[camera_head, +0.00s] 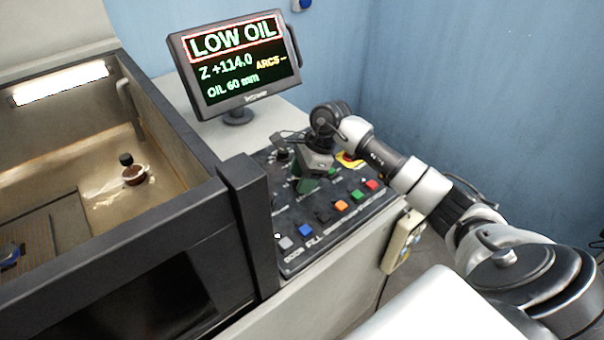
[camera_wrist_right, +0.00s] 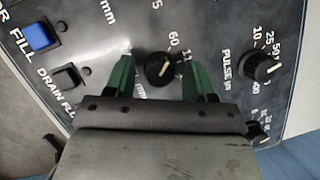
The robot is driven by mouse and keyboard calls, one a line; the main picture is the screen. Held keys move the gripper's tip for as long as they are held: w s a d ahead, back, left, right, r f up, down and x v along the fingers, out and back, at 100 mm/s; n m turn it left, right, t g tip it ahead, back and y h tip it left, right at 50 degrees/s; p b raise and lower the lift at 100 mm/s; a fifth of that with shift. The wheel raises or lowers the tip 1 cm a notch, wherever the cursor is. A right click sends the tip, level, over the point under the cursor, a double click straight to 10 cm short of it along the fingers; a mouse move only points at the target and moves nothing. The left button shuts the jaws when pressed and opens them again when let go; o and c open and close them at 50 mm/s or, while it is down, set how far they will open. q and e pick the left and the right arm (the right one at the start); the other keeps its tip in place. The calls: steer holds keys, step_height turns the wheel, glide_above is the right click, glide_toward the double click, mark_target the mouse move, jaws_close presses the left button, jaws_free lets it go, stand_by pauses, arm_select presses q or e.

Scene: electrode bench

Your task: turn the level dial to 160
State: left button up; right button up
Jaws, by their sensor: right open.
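The level dial (camera_wrist_right: 158,69) is a round black knob with a white pointer line, on the dark panel in the right wrist view. Its pointer leans up and right, toward the 60 mark; part of its scale is hidden by my gripper. My right gripper (camera_wrist_right: 158,78) is open, with one green finger on each side of the knob and visible gaps to it. In the head view my right gripper (camera_head: 305,184) is over the panel and hides the dial. The monitor (camera_head: 235,63) reads LOW OIL, Z +114.0 and OIL 60 mm. My left gripper is not in view.
The PULSE dial (camera_wrist_right: 260,67) stands to the right in the wrist view, with another small knob (camera_wrist_right: 257,131) below it. Blue FILL (camera_wrist_right: 39,36) and black DRAIN (camera_wrist_right: 66,77) buttons are left. The machine's tank (camera_head: 90,150) lies left of the panel.

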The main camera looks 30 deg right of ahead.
steer(key=c, duration=0.9)
